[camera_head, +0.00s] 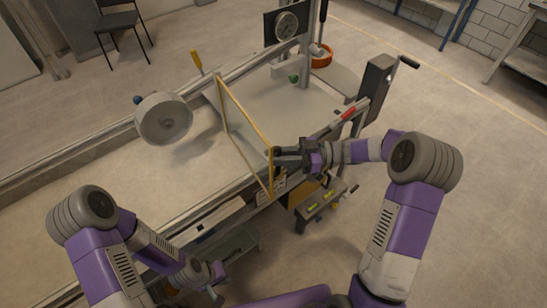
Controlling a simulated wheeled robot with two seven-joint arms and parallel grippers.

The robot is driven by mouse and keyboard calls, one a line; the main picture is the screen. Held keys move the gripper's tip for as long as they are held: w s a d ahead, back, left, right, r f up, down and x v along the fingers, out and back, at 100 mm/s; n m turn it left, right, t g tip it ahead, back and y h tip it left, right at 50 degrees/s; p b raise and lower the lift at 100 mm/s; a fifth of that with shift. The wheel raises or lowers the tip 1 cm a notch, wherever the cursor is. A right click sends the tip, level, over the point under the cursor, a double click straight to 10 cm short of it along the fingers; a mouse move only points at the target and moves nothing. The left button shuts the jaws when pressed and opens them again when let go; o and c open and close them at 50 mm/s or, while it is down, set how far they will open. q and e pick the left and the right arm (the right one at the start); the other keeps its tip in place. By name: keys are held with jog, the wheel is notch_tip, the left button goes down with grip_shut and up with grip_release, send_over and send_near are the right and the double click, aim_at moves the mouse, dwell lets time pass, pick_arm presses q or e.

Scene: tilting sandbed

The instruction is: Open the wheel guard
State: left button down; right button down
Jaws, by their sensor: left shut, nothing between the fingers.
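The wheel guard (246,113) is a see-through panel in a yellow frame, standing upright across the long bed near the middle of the head view. A pale grey round wheel (165,118) is to its left. My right gripper (279,158) is at the guard's near right edge, by the yellow upright; I cannot tell whether it touches the frame, or whether its fingers are open or shut. My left gripper (217,277) is low in front of the bed, away from the guard, shut and empty.
A dial gauge (287,25) stands on a dark plate behind the bed. An orange ring-shaped item (321,56) is at the back right. A small tray (322,208) with green and yellow pieces is below my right gripper.

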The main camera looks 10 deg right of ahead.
jog(key=shift+w+r, duration=0.2)
jog(key=c, duration=1.4)
grip_release()
jog(key=o, duration=0.3)
jog(key=shift+w+a+f, duration=0.1)
jog(key=shift+w+a, duration=0.05)
jog(key=shift+a, duration=0.05)
jog(key=shift+d, duration=0.15)
jog(key=s+d, duration=0.1)
jog(key=d, duration=0.6)
jog(key=shift+s+d, duration=0.2)
